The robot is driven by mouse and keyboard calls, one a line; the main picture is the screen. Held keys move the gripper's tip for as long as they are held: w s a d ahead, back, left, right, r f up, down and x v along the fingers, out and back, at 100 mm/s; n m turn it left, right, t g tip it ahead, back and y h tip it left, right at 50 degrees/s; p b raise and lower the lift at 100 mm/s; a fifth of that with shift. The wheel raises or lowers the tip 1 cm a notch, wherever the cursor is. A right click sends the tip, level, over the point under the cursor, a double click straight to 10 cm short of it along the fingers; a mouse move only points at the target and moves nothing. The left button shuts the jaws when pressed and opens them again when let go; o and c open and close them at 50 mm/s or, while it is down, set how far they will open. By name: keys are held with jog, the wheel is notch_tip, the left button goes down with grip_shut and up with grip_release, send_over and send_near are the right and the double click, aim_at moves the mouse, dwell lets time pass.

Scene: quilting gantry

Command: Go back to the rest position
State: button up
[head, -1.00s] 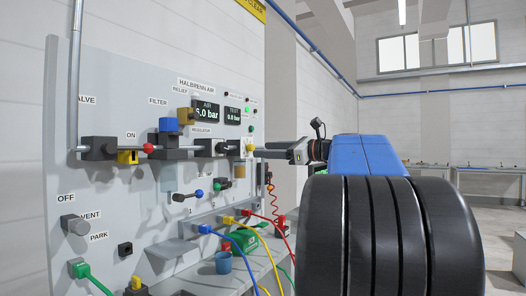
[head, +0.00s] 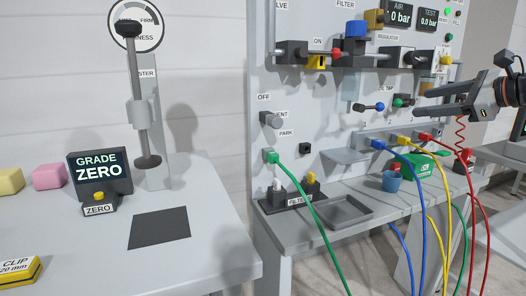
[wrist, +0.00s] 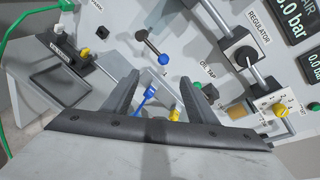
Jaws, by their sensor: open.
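My gripper (head: 447,101) is at the right of the head view, in front of the grey air panel (head: 283,95). Its two dark fingers are apart and nothing is between them. In the wrist view my gripper (wrist: 152,98) also shows open and empty, with the panel beyond the fingers. A lever with a blue knob (wrist: 163,60) shows past the fingertips there. I cannot tell the gap between the fingers and the panel.
Green, blue, yellow and red hoses hang from the panel; the green hose (head: 315,215) droops in front. A table (head: 205,245) at left holds a tester stand (head: 141,113) and a "GRADE ZERO" display (head: 99,174).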

jog(key=s+a+f+n+g+h, duration=0.1)
jog(key=s+a+f+n+g, duration=0.2)
jog(key=s+a+f+n, duration=0.5)
jog(key=s+a+f+n+g+h, duration=0.1)
jog(key=s+a+f+n+g, duration=0.15)
jog(key=a+f, duration=0.7)
jog(key=s+f+n+g+h, duration=0.1)
jog(key=s+f+n+h, duration=0.1)
jog(key=s+f+n, duration=0.4)
jog(key=s+d+f+n+g+h, duration=0.1)
jog(key=s+f+n, duration=0.6)
jog(key=f, duration=0.7)
jog(key=shift+s+d+f+g+h, duration=0.25)
jog(key=shift+s+g+h, duration=0.2)
jog(key=shift+s+h, duration=0.4)
jog(key=shift+s+r, duration=0.1)
